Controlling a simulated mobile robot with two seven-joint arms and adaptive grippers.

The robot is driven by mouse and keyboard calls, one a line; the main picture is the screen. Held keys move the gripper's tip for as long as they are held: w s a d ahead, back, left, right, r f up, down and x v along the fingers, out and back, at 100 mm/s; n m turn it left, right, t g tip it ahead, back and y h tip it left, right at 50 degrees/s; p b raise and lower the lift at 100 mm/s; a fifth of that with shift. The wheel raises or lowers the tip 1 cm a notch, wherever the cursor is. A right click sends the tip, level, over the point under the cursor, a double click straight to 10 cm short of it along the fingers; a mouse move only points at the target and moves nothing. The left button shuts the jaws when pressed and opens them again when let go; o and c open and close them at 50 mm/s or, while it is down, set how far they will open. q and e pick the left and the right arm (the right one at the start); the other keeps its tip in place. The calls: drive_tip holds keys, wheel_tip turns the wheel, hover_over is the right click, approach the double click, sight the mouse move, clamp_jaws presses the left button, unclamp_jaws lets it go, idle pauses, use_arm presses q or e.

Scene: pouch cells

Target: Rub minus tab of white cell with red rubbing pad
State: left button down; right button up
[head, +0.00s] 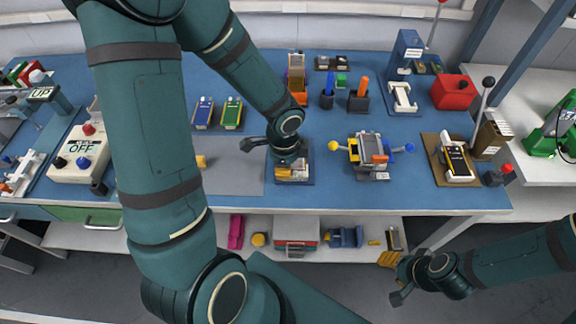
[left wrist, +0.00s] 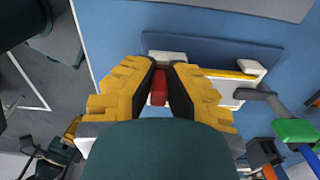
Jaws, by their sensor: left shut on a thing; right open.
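My left gripper (head: 288,163) is over a small dark blue stand (head: 307,170) near the middle of the table. In the left wrist view its yellow fingers (left wrist: 159,85) are shut on a small red pad (left wrist: 158,97). A pale flat piece (head: 291,175), likely the white cell, lies on the stand, partly hidden by the gripper. In the left wrist view white parts (left wrist: 228,84) show beyond and beside the fingers. I cannot make out the minus tab or whether the pad touches it. My right gripper (head: 389,277) is open and empty below the table's front edge.
A clamp fixture (head: 372,155) with yellow and blue knobs stands just right of the stand. A blue cell (head: 203,111) and a green cell (head: 231,113) lie behind left. A lever press (head: 406,50) stands at the back right. A grey mat (head: 232,178) lies left.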

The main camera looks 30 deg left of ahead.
use_arm(q)
drive_tip(key=shift+d, duration=0.1)
drive_tip(key=shift+w+d+f, duration=0.1)
drive_tip(key=shift+w+d, duration=0.3)
drive_tip(key=shift+d, duration=0.15)
drive_tip(key=shift+s+a, duration=0.35)
drive_tip(key=shift+a, duration=0.3)
drive_tip(key=shift+d, duration=0.1)
drive_tip(key=shift+w+d+b, duration=0.3)
drive_tip(key=shift+w+d, duration=0.05)
drive_tip(key=shift+d, duration=0.25)
